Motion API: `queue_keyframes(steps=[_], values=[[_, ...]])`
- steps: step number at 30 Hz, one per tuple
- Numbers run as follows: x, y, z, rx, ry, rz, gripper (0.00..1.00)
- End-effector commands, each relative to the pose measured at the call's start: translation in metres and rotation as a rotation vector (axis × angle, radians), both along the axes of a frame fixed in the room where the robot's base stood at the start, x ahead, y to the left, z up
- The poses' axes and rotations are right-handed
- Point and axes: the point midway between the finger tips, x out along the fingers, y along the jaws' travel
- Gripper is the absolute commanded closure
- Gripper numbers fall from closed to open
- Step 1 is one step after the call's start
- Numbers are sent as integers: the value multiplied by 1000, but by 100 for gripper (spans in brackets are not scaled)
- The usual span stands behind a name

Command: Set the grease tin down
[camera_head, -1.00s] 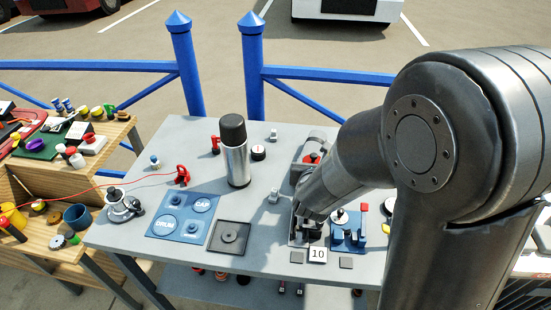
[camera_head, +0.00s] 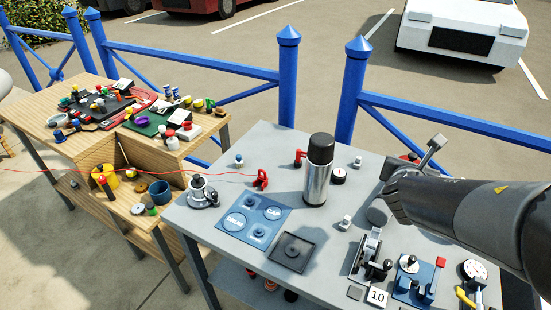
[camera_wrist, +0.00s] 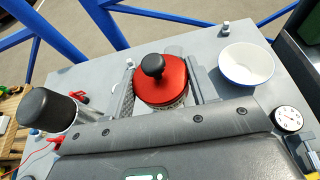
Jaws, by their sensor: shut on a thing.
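The tin with a red lid and black knob, which I take as the grease tin (camera_wrist: 160,88), sits between my fingers in the wrist view. My gripper (camera_wrist: 158,85) is shut on it, a finger on each side. In the head view a little red of the tin (camera_head: 408,157) shows beyond my gripper (camera_head: 411,158), at the far right of the grey table (camera_head: 260,143). Most of the tin is hidden there by my wrist and fingers. I cannot tell whether its base touches the table.
A steel flask (camera_head: 318,172) stands left of my gripper. A white bowl with a blue rim (camera_wrist: 246,64) is right of the tin. A dial gauge (camera_wrist: 287,119) lies nearer. A black clamp (camera_head: 368,257) and blue fixture (camera_head: 412,285) stand at the front.

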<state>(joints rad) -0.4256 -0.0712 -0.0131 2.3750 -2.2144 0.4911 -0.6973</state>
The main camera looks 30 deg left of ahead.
Motion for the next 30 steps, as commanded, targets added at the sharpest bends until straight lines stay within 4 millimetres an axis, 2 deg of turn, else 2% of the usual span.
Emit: queue_keyframes(steps=[8, 14, 21, 30], values=[[32, 20, 15, 0, 0, -34, 95], [71, 48, 32, 1, 0, -84, 95], [122, 99, 47, 0, 1, -174, 95], [160, 174, 44, -1, 2, -279, 95]])
